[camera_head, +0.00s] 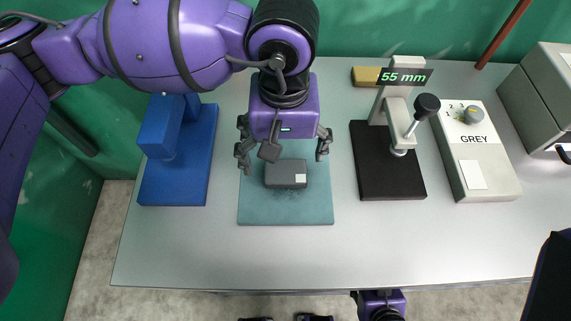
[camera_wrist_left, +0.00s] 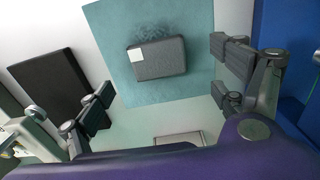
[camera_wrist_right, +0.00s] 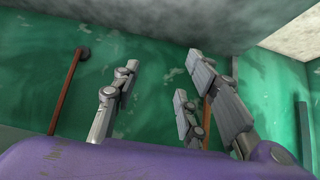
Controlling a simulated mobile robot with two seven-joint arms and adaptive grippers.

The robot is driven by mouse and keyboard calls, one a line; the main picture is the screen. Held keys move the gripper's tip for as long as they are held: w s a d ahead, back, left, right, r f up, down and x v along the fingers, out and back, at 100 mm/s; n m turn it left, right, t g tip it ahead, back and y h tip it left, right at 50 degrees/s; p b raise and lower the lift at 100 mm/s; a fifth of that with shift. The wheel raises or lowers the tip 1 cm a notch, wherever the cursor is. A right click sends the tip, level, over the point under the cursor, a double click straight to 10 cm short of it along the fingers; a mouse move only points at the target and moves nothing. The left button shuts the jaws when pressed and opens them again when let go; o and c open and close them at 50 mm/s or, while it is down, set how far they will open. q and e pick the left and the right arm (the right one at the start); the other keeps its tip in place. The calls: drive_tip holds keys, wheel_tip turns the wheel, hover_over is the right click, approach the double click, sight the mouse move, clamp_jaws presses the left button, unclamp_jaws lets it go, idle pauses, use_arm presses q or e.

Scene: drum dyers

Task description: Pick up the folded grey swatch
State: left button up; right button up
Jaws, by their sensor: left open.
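The folded grey swatch (camera_head: 286,174) is a dark grey block with a small white label on one corner. It lies on the teal mat (camera_head: 285,213) on the table. It also shows in the left wrist view (camera_wrist_left: 160,62), in the upper middle. My left gripper (camera_head: 283,148) is open above the swatch and points down, its fingers spread to either side, apart from it. My right gripper (camera_wrist_right: 165,100) shows in the right wrist view with its fingers spread and nothing between them, facing a green wall. In the head view part of my right arm shows below the table's front edge.
A blue stand (camera_head: 185,185) is left of the mat. A black-based gauge (camera_head: 388,180) reading "55 mm" is right of it, then a beige box (camera_head: 490,188) with a dial, marked "GREY". A yellowish block (camera_head: 366,76) lies behind. The table's front strip (camera_head: 300,262) is clear.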

sight(285, 170)
use_arm(q)
wheel_tip(285, 170, down, 6)
drive_tip(key=shift+w+d+r+p, duration=0.1)
drive_tip(key=shift+r+p, duration=0.15)
drive_tip(key=shift+p, duration=0.2)
drive_tip(key=shift+c, duration=0.2)
drive_tip(key=c, duration=1.1)
